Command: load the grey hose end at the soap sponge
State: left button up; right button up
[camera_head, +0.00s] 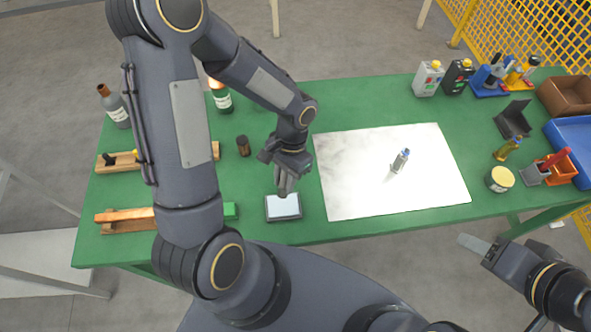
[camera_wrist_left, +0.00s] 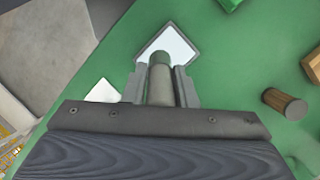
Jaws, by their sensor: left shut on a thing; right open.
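The soap sponge (camera_head: 284,207) is a pale block in a dark shallow tray near the front edge of the green table. In the left wrist view it is a pale diamond (camera_wrist_left: 178,42) ahead of the fingers. My left gripper (camera_head: 285,188) is shut on the grey hose end (camera_wrist_left: 160,85), a short grey-green cylinder pointing at the sponge. Its tip overlaps the sponge's near corner in the wrist view; I cannot tell whether they touch. In the head view the fingers mostly hide the hose end. My right gripper (camera_head: 474,243) is open and empty, off the table's front edge.
A white sheet (camera_head: 350,190) with a small grey-blue fitting (camera_head: 400,161) lies right of the sponge. A dark brown cylinder (camera_head: 243,146) stands behind left. Wooden holders (camera_head: 125,228) and bottles (camera_head: 114,106) are at the left. Bottles, a tin (camera_head: 499,179) and bins crowd the right end.

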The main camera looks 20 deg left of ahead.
pick_arm(q)
jog(key=shift+s+a+f+b, duration=0.1)
jog(key=shift+a+f+b, duration=0.1)
jog(key=shift+f+b, duration=0.45)
jog(key=shift+d+f+b, duration=0.1)
jog(key=shift+f+b, duration=1.35)
jog(key=shift+f, duration=0.8)
jog(key=shift+f+b, duration=0.65)
jog(key=shift+r+p, duration=2.7)
jog(key=shift+r, duration=0.9)
jog(key=shift+f, duration=0.1)
